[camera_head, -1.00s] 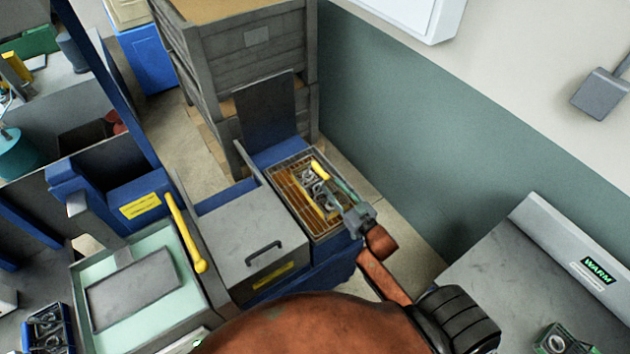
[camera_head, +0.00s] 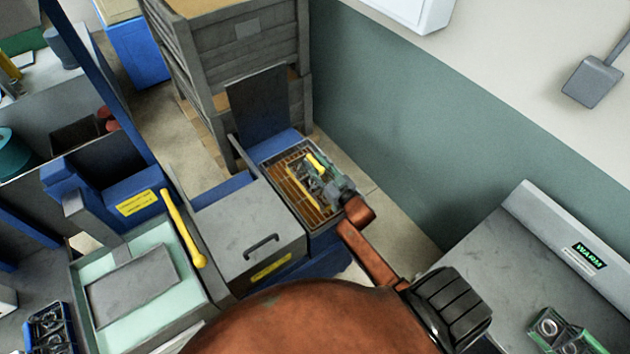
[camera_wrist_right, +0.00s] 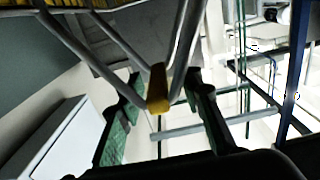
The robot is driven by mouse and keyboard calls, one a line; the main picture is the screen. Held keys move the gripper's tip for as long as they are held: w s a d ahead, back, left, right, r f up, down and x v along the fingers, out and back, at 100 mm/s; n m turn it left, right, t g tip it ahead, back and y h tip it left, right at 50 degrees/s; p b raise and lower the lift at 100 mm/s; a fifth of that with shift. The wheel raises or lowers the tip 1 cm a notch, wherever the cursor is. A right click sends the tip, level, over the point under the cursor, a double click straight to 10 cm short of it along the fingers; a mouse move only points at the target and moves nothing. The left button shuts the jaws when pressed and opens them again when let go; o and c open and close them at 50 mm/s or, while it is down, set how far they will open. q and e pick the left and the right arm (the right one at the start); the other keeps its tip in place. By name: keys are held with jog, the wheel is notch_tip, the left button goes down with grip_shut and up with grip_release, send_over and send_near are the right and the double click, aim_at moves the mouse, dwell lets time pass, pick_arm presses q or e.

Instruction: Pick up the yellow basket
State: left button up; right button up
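The yellow basket (camera_head: 304,188) sits in the open wire-floored bay of the blue-grey machine, with small metal parts inside it. Its yellow handle grip (camera_head: 315,162) shows at the far end of my gripper. My right gripper (camera_head: 329,181) is over the basket and hides part of it. In the right wrist view, the yellow grip (camera_wrist_right: 157,88) on its grey bars lies between the two green-padded fingers (camera_wrist_right: 165,95). The fingers are apart, with gaps visible on both sides of the grip. A yellow part of the basket (camera_wrist_right: 65,3) shows at the top. My left gripper is out of view.
A raised dark lid (camera_head: 258,105) stands behind the bay. A closed grey cover (camera_head: 248,225) with a black handle is left of it. Stacked grey crates (camera_head: 235,55) stand behind, and a green wall (camera_head: 390,130) and a grey bench (camera_head: 530,270) lie to the right.

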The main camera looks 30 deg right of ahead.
grip_shut()
jog(key=shift+f, duration=0.1)
dwell(0.4)
